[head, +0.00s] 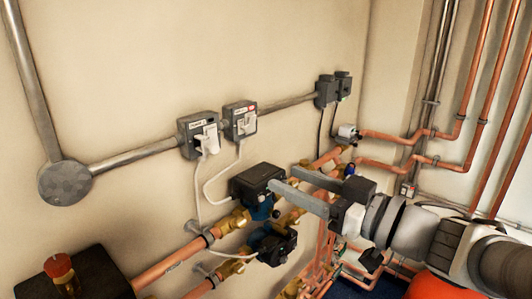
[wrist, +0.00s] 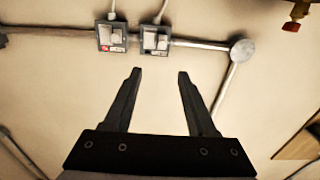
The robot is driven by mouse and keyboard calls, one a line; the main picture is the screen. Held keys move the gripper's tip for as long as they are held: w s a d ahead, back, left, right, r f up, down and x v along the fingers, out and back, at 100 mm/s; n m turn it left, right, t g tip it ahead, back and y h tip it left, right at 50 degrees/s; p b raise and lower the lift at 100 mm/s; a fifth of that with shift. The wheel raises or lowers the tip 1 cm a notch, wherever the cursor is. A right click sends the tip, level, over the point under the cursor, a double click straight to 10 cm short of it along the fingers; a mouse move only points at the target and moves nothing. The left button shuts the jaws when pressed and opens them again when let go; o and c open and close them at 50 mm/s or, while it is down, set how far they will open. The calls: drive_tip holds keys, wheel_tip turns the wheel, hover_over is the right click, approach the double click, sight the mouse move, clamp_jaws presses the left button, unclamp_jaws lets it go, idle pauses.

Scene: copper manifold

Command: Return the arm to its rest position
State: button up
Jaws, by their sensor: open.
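My gripper (head: 277,180) is in the head view, right of centre, with its two grey fingers pointing left above the copper manifold (head: 175,263). The fingers are apart, with nothing between them. In the wrist view my gripper (wrist: 157,75) shows both dark fingers spread, with only the bare wall between them. In the head view the fingers overlap the area beside a black-topped blue pump or valve unit (head: 258,180); I cannot tell whether they touch it. My arm comes in from the right edge.
Two grey switch boxes (head: 198,135) (head: 240,121) with white plugs are on the wall conduit (head: 140,157). White cables hang from them. A red-knobbed dark box (head: 58,266) is at the lower left. Copper pipes (head: 480,90) run up the right wall.

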drive_tip(key=w+d+f+m+t+h, duration=0.25)
drive_tip(key=d+m+h, duration=0.65)
drive_tip(key=d+h, duration=0.5)
drive_tip(key=s+a+f+g, duration=0.5)
drive_tip(key=s+f+g, duration=0.4)
drive_tip(key=s, duration=0.4)
drive_tip(key=shift+s+a+f+m+y, duration=0.15)
drive_tip(key=shift+s+m+y, duration=0.15)
drive_tip(key=shift+y, duration=0.1)
idle(1.5)
